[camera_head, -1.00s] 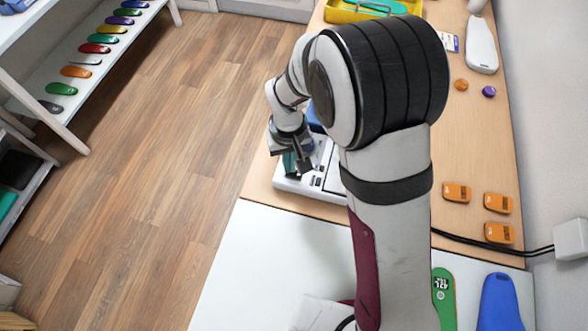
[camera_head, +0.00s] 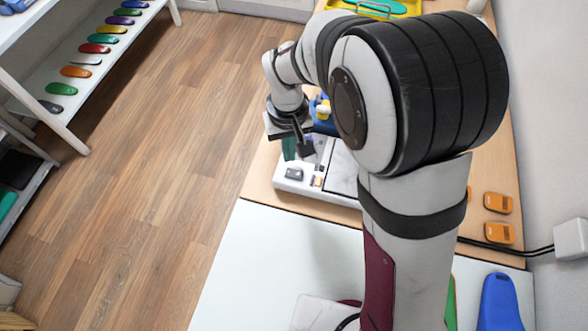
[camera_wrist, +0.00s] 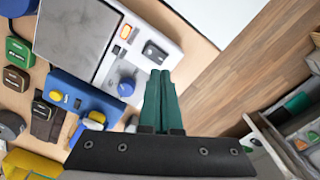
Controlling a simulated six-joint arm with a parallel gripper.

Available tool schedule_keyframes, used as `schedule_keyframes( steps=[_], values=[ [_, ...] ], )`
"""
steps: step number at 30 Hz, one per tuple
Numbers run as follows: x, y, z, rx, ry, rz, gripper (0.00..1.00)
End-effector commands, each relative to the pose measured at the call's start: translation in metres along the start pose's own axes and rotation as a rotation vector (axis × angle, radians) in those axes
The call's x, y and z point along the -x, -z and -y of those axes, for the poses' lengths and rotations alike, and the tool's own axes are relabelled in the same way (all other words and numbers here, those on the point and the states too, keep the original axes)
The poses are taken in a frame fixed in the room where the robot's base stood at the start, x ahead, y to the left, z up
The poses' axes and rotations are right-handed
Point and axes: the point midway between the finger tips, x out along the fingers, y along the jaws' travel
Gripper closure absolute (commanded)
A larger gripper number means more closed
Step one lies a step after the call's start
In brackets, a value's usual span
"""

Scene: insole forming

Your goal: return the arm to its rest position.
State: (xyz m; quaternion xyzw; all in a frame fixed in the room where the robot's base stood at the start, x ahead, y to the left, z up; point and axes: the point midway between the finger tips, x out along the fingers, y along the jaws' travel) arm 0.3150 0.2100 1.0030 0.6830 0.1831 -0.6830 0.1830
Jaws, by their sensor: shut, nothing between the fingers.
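My gripper (camera_wrist: 160,95) shows in the wrist view with its two green fingers together and nothing between them. In the head view my gripper (camera_head: 289,148) hangs at the left edge of the wooden table, above and beside a white machine (camera_head: 290,187) with a grey plate. The same machine (camera_wrist: 135,62) lies ahead of the fingertips in the wrist view, with a dial and a switch. My arm's thick upper part hides much of the table in the head view.
A blue block (camera_wrist: 85,95) with a dial stands beside the machine. Orange devices (camera_head: 498,203) lie at the table's right. Blue (camera_head: 499,303) and green (camera_head: 451,303) insoles lie on the white surface. A shelf (camera_head: 75,105) holds several coloured insoles. Wooden floor (camera_head: 180,130) is clear.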

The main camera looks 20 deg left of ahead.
Motion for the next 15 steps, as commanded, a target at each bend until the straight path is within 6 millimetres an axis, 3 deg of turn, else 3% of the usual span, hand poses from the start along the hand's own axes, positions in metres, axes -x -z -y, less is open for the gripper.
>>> schedule_keyframes(
  steps=[5, 15],
  values=[
    [0.0116, -0.0001, -0.0001, 0.000, 0.000, 0.000, 1.00],
    [0.0118, -0.0002, -0.0001, 0.000, 0.000, 0.000, 1.00]
  ],
)
